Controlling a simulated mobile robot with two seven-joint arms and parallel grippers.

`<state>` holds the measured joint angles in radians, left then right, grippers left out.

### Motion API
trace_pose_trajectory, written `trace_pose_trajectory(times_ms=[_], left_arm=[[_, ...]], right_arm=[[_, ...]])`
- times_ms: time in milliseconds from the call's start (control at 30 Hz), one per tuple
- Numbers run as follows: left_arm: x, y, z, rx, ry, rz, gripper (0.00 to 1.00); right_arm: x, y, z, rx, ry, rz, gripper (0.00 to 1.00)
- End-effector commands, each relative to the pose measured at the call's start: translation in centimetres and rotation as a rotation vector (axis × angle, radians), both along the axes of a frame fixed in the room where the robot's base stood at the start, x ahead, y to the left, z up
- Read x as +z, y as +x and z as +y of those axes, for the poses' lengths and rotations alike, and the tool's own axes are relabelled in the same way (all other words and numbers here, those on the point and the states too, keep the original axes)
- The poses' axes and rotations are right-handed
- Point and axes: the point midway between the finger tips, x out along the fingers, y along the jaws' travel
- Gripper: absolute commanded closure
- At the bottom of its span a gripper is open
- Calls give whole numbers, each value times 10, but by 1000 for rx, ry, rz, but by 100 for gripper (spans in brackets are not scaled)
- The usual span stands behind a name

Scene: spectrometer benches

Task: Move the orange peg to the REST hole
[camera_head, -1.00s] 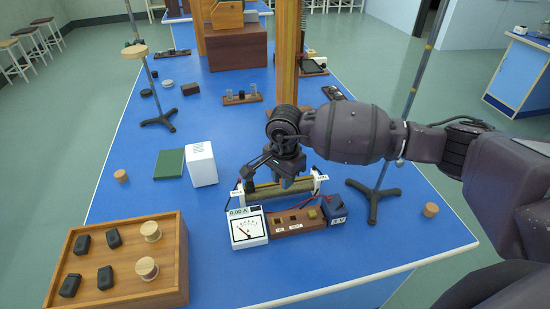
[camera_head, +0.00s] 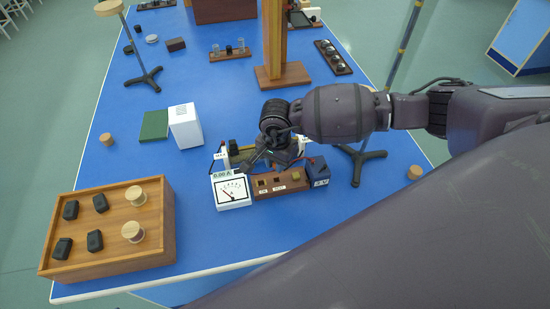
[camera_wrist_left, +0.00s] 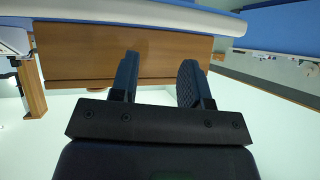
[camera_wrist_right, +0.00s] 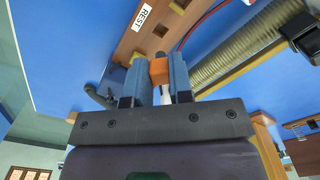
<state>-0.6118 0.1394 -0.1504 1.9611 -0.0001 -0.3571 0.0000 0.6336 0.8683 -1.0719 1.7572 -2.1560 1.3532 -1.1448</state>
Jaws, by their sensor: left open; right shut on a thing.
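The orange peg (camera_wrist_right: 158,71) shows in the right wrist view between the fingers of my right gripper (camera_wrist_right: 161,62), which is shut on it. The wooden block (camera_head: 303,185) has square holes and small white labels. In the right wrist view the REST label (camera_wrist_right: 143,18) is on the block just beyond the fingertips. Whether the peg touches the block, and its lower end, I cannot tell. In the head view my right gripper (camera_head: 275,160) is over the back of the block and hides the peg. My left gripper (camera_wrist_left: 157,75) is open and empty, seen only in its wrist view.
A meter (camera_head: 231,190) stands left of the block and a dark blue box (camera_head: 317,172) right of it. A coil (camera_wrist_right: 235,52) lies close behind. A stand (camera_head: 358,165) is to the right. A wooden tray (camera_head: 165,235) is at front left. The front middle is clear.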

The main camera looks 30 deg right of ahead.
Motion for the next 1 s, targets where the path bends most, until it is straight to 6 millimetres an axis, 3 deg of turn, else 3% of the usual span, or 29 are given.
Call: trace_pose_trajectory(times_ms=[1000], left_arm=[[-16, 8, -1, -5, 2, -22, 57]], right_arm=[[-49, 0, 0, 0, 0, 0, 100]])
